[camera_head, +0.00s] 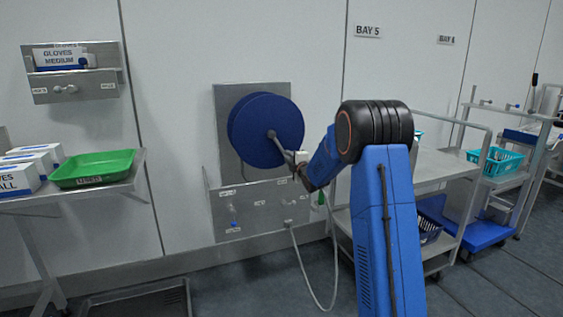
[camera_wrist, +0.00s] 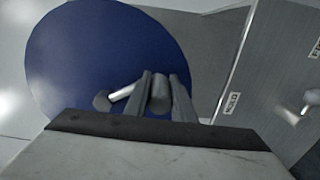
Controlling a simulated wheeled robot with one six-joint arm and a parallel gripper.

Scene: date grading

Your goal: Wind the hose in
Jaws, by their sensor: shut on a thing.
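A blue hose reel (camera_head: 250,118) is mounted on a metal wall plate; its disc (camera_wrist: 75,60) fills much of the wrist view. A crank arm runs from the hub (camera_head: 271,134) down and right to my gripper (camera_head: 297,166). In the wrist view my gripper (camera_wrist: 163,90) is shut on the grey crank handle (camera_wrist: 160,98), one finger on each side. The pale hose (camera_head: 302,265) hangs in a long loop below the panel, reaching down near the floor. A green piece (camera_head: 321,199), perhaps the hose end, shows beside my arm, which partly hides that area.
A metal panel (camera_head: 262,222) with small knobs and labels is under the reel. A shelf at left holds a green tray (camera_head: 112,165) and glove boxes (camera_head: 18,180). Metal carts (camera_head: 440,165) stand at right behind my arm. A dark floor tray (camera_head: 140,303) lies below left.

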